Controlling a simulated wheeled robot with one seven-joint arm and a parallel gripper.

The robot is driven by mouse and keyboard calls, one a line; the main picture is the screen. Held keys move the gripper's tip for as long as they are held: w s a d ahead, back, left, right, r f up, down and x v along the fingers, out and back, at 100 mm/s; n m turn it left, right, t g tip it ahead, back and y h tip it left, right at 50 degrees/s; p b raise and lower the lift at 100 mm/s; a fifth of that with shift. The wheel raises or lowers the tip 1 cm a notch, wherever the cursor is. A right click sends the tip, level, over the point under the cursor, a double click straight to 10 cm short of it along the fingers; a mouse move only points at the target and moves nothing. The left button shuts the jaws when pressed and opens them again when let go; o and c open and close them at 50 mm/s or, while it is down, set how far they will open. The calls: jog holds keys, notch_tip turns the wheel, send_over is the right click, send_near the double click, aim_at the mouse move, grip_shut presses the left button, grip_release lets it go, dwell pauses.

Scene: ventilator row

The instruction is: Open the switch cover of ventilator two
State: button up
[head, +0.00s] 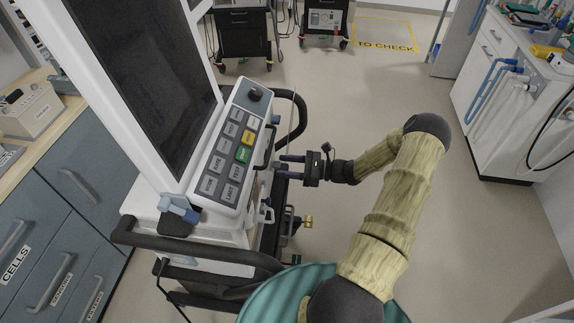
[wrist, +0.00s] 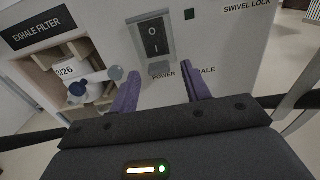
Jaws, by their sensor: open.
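A ventilator (head: 228,222) with a large dark screen and a keypad stands close in front of me at left in the head view. Its number does not show. In the wrist view its white side panel carries a black rocker switch (wrist: 152,38) marked O and I, inside a grey frame, with POWER printed below. I cannot clearly tell whether a clear cover lies over the switch. My gripper (head: 283,166) is open and empty beside the ventilator's right side. In the wrist view its purple fingers (wrist: 160,85) point at the panel, just below the switch, apart from it.
The exhale filter bay (wrist: 82,75), with a small valve, sits left of the switch. A black rail (head: 295,115) runs around the ventilator. Other carts (head: 243,32) stand at the back. A white counter (head: 510,90) is at right. The floor between is clear.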

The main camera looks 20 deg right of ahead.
jog(key=c, duration=1)
jog(key=shift+r, duration=0.15)
notch_tip(320, 180, up, 10)
jog(key=d+g+h+p, duration=0.1)
jog(key=g+h+p, duration=0.8)
jog(key=p, duration=1.6)
jog(key=h, duration=0.5)
jog(key=shift+s+r+h, duration=0.2)
jog(key=shift+s+h, duration=0.1)
jog(key=shift+s, duration=0.05)
jog(key=shift+f+p, duration=0.1)
jog(key=shift+p, duration=0.35)
